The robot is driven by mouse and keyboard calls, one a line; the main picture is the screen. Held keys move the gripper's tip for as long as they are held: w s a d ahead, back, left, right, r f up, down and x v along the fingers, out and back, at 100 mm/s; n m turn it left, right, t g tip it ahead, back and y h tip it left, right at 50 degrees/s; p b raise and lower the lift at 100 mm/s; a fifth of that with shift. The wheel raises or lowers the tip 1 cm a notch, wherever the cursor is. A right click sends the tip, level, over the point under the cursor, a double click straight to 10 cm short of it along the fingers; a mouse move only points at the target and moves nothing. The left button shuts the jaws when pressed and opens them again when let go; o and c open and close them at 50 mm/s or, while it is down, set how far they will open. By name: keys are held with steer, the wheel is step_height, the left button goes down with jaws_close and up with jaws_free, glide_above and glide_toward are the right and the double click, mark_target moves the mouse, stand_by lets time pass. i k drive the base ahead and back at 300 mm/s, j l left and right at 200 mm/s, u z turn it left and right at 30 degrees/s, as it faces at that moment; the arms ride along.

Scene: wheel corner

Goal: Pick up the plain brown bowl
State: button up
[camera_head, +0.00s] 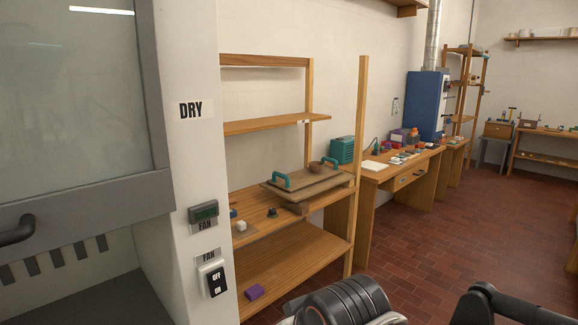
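A small brown bowl (315,167) stands upright on a flat board (322,184) with teal handles, on top of the wooden workbench (258,216). A second small brown shape touches or overlaps its right side; I cannot tell whether it is a separate piece. The bowl is small in view, so its surface detail is unclear. Dark parts of my own arm show along the bottom edge, well in front of and below the bowl. My gripper's fingertips do not show.
A teal box (342,150) stands behind the bowl. Small items lie on the bench's left part. A wooden post (357,170) rises at the bench's right. The brick floor (450,245) is open at right.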

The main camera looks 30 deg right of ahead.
mark_target(315, 167)
steer(key=i+l, duration=0.2)
steer(key=l, duration=0.15)
steer(key=i+l+u, duration=0.1)
steer(key=i+l, duration=0.15)
steer(key=i+l+u, duration=0.1)
steer(key=l, duration=0.35)
steer(key=i+l, duration=0.3)
steer(key=i+l+u, duration=0.1)
steer(key=l, duration=0.35)
steer(key=i+l, duration=0.25)
steer(key=l, duration=0.15)
steer(key=i+l+u, duration=0.15)
steer(key=l, duration=0.25)
steer(key=i+l, duration=0.2)
steer(key=l, duration=0.2)
steer(key=i+l, duration=0.2)
steer(key=l, duration=0.2)
steer(key=i+l, duration=0.25)
steer(key=l, duration=0.15)
steer(key=k+l, duration=0.1)
